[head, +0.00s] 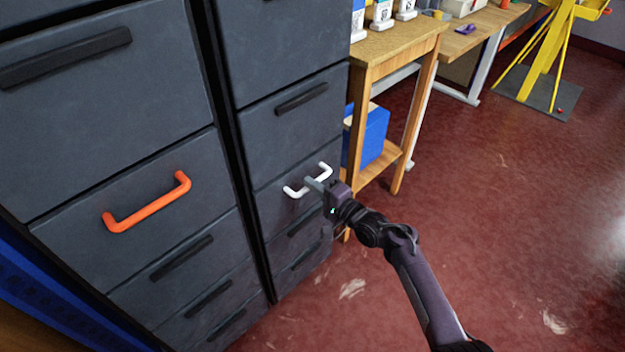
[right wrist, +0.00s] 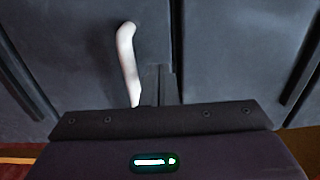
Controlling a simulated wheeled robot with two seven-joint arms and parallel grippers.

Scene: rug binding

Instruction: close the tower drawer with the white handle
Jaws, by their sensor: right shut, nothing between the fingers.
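The drawer with the white handle (head: 308,180) is in the right-hand dark grey tower. Its front (head: 270,204) looks about level with the drawer fronts above and below it. My right gripper (head: 312,184) is shut and empty, with its fingers at the white handle, close to the drawer front. I cannot tell whether the fingers touch the handle or the front. In the right wrist view, the white handle (right wrist: 128,62) stands just beyond the gripper body, and the fingertips are mostly hidden. My left gripper is not in view.
The left tower has a drawer with an orange handle (head: 147,204) and several drawers with black handles. A wooden table (head: 400,42) with bottles and a blue box (head: 375,135) stands right of the towers. The red floor (head: 480,190) on the right is mostly clear.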

